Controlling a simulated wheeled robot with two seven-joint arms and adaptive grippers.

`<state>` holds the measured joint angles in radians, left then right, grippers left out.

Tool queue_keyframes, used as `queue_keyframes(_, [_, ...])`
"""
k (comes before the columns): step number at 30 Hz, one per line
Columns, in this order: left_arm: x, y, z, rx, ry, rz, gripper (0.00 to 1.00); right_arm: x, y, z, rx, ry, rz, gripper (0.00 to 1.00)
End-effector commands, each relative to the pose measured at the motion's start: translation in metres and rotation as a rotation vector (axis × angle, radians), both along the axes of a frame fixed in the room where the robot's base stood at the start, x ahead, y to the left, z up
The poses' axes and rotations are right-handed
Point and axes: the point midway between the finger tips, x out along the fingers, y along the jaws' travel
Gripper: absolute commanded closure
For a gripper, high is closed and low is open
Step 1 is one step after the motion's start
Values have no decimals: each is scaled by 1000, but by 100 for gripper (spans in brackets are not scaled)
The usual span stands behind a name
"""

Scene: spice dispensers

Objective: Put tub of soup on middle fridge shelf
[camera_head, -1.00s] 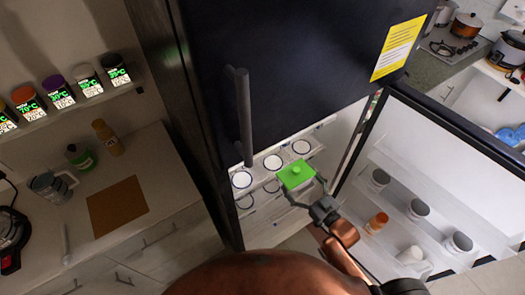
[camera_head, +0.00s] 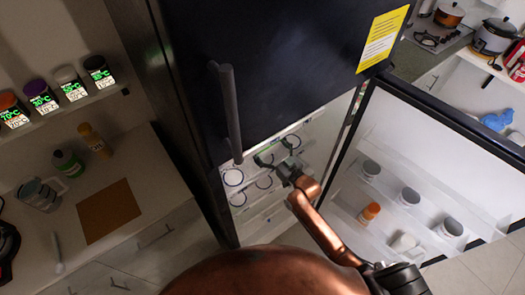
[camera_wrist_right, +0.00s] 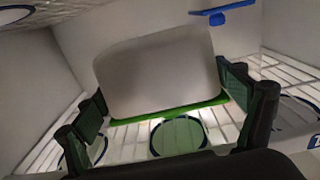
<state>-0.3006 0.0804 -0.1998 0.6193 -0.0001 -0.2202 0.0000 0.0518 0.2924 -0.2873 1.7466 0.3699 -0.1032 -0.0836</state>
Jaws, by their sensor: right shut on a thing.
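The tub of soup, a pale box with a green lid, fills the middle of the right wrist view (camera_wrist_right: 158,70), with its lid edge (camera_wrist_right: 170,113) toward the bottom of the picture. My right gripper (camera_head: 270,157) reaches into the open fridge (camera_head: 232,210). Its fingers (camera_wrist_right: 165,98) stand on both sides of the tub and are shut on it. In the head view the tub is mostly hidden by the gripper and the shade inside. White wire shelves with dark circles surround it. I cannot tell whether the tub touches a shelf. My left gripper is not in view.
The open fridge door (camera_head: 425,115) stands to the right, with several jars on its racks. The upper dark door with a long handle (camera_head: 228,112) is shut above the opening. A blue-lidded thing (camera_wrist_right: 220,17) sits deeper inside. A counter (camera_head: 165,185) lies left.

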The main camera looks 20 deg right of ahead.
Motion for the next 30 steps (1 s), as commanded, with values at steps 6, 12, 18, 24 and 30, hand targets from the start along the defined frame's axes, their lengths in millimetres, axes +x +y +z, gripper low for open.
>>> queue_keyframes(6, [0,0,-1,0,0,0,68,23,8,3,1,-6,0,53])
queue_keyframes(12, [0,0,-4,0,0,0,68,26,9,-15,1,-2,0,53])
queue_keyframes(18, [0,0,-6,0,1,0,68,26,9,-28,0,-4,1,53])
queue_keyframes(24, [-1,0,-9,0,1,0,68,26,9,-42,-1,-4,0,53])
queue_keyframes(30, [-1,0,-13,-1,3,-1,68,29,10,-67,0,-5,0,53])
